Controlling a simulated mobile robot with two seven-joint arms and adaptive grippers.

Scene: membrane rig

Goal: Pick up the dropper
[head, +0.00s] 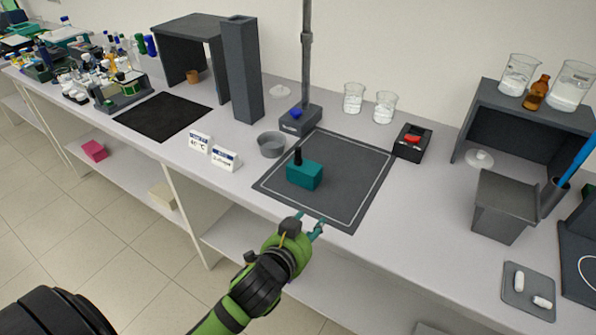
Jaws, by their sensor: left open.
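A small dark upright piece (297,156), which looks like the dropper's top, stands in a teal block (304,175). Its lower part is hidden in the block. The block sits on a dark grey mat (345,185) with a pale outline, left of the mat's middle. My left gripper (311,223) is open and empty at the mat's front edge, nearer to me than the block and apart from it. My right gripper is not in view.
A grey bowl (271,145) and a stand base (301,121) with a tall pole are behind the block. Two beakers (353,98) and a black box with a red switch (412,143) stand at the back. Two white labels (225,158) are left. The mat's right side is clear.

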